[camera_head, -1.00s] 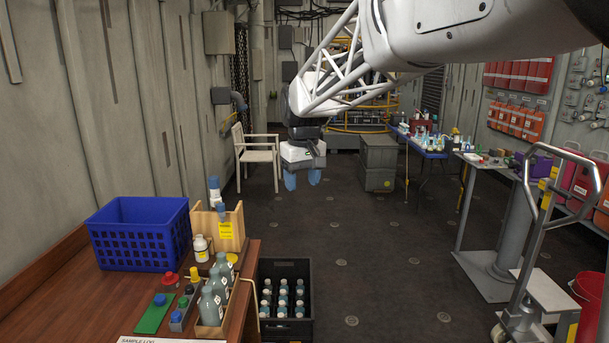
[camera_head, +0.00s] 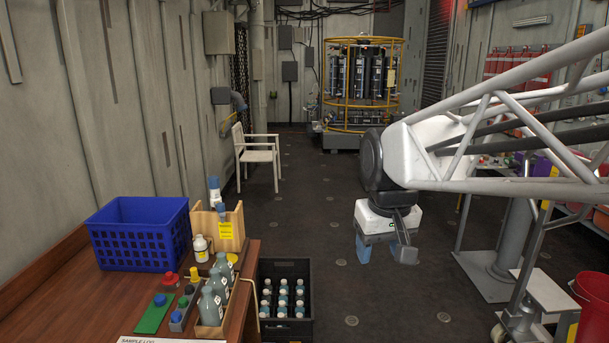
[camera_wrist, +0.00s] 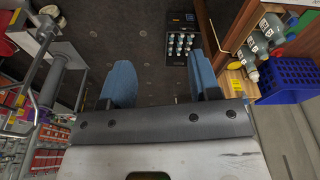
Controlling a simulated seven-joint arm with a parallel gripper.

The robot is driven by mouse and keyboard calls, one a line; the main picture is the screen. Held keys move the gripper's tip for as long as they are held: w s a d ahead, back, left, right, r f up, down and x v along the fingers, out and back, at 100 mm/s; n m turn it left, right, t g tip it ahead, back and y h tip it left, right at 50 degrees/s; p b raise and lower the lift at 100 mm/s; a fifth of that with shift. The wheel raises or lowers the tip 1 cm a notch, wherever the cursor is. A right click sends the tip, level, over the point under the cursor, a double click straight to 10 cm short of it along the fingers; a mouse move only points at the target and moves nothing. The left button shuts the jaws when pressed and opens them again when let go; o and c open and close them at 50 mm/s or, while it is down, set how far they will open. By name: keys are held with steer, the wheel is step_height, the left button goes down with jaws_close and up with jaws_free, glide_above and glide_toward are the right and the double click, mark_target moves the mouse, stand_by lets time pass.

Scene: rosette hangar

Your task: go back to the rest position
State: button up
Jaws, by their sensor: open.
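My gripper (camera_head: 385,250) hangs in the open space right of the wooden bench, with its blue fingers pointing down. The fingers are apart and nothing is between them. In the wrist view my gripper (camera_wrist: 160,85) shows both blue fingers spread, with dark floor between and beyond them. My white lattice arm reaches in from the right edge of the head view and hides part of the right side of the room.
A wooden bench (camera_head: 80,290) at the left bears a blue crate (camera_head: 137,235), bottles and a wooden rack. A black crate of bottles (camera_head: 286,325) stands beside it. A chair (camera_head: 256,155), a yellow-framed rosette (camera_head: 362,85), a trolley (camera_head: 540,290) and a red bucket (camera_head: 590,300) stand around clear floor.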

steer(key=s+d+f+m, duration=0.1)
steer(key=s+f, duration=0.3)
steer(key=s, duration=0.4)
steer(key=s+d+f+m, duration=0.1)
steer(key=s+d+f, duration=0.3)
steer(key=s, duration=0.4)
steer(key=shift+s+f+m+t, duration=0.15)
steer(key=shift+f+m+t, duration=0.15)
